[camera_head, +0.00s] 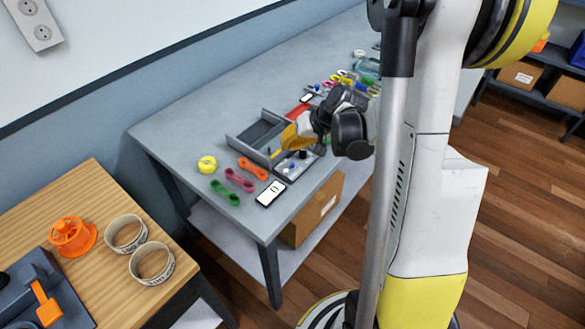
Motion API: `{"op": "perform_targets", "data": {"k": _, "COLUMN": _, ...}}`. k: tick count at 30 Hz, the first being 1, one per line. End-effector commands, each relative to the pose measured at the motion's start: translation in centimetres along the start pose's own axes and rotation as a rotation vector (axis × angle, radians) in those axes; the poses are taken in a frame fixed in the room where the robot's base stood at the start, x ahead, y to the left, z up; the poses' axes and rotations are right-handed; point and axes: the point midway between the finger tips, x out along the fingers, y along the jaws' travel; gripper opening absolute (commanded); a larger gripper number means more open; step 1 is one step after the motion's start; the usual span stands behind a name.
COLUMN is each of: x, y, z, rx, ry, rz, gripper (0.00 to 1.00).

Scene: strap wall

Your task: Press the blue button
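A small grey panel (284,172) with a few knobs or buttons lies on the grey table. A small pale bluish button (291,165) seems to sit on it, with a dark knob (303,154) beside it; the colours are hard to make out at this size. My gripper (277,152), with yellow-orange and dark parts, is low over the panel's upper left side, close to the buttons. I cannot tell whether it touches the panel. Its fingers are too small to show whether they are open or shut, and the arm hides part of the panel's right side.
Orange (253,168), pink (239,180) and green (225,193) straps, a yellow tape roll (207,164) and a phone (271,193) lie in front and left. A wooden table (92,188) stands at lower left.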

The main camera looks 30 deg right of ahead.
Motion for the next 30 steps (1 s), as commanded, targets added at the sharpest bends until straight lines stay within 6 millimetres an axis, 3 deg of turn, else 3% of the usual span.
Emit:
{"op": "perform_targets", "data": {"k": 3, "x": 1.9, "y": 1.0, "z": 1.0, "rx": 0.000, "ry": 0.000, "rz": 0.000, "gripper": 0.00}}
{"op": "perform_targets", "data": {"k": 9, "x": 3.6, "y": 1.9, "z": 1.9, "rx": 0.000, "ry": 0.000, "rz": 0.000, "gripper": 0.00}}
{"op": "perform_targets", "data": {"k": 30, "x": 3.7, "y": 2.0, "z": 2.0, "rx": 0.000, "ry": 0.000, "rz": 0.000, "gripper": 0.00}}
